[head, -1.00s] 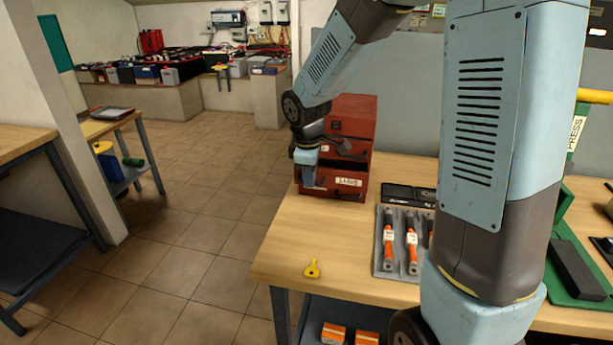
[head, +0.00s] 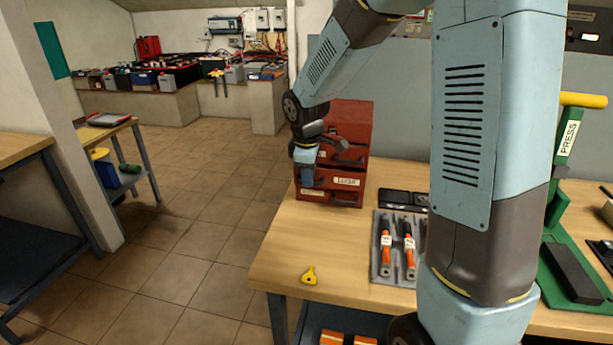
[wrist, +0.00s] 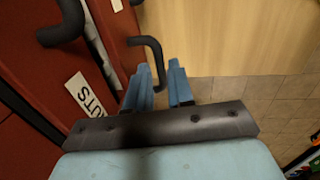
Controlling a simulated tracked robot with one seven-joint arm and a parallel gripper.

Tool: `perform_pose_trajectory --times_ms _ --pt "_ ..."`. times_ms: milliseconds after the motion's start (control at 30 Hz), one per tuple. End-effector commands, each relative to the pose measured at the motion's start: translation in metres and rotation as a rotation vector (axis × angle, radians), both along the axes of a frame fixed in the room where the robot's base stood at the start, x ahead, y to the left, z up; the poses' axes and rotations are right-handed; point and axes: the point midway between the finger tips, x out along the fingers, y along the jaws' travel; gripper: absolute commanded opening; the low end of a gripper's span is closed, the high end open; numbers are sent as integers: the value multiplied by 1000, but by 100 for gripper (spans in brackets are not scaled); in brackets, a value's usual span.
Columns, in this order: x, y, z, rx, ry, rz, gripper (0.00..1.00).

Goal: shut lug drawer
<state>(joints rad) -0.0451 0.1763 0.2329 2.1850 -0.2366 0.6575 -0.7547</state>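A red drawer cabinet (head: 350,125) stands at the back left of the workbench. The lug drawer (head: 346,183), with a pale label, is low on its front; in the wrist view its red front (wrist: 118,35) stands out from the panel beside it, with a grey strip between. A black bar handle (wrist: 150,50) sticks out from it. My gripper (head: 307,183) is in front of the cabinet's left side. In the wrist view its two blue fingers (wrist: 160,88) are apart, with the handle's end at the gap; contact is unclear. Part of the drawer front is hidden behind the gripper.
A neighbouring drawer with a label ending "UTS" (wrist: 85,95) has its own black handle (wrist: 65,25). On the bench are a yellow key-like piece (head: 310,275), a grey tray (head: 383,278) with orange-handled tools and a green press (head: 560,150). Bench space before the cabinet is clear.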

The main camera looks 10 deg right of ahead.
Motion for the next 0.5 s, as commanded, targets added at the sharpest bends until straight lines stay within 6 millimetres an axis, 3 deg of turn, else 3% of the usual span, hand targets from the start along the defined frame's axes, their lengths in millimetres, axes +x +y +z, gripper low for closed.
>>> perform_pose_trajectory --times_ms 500 --pt "-12 6 90 0 -5 0 22"
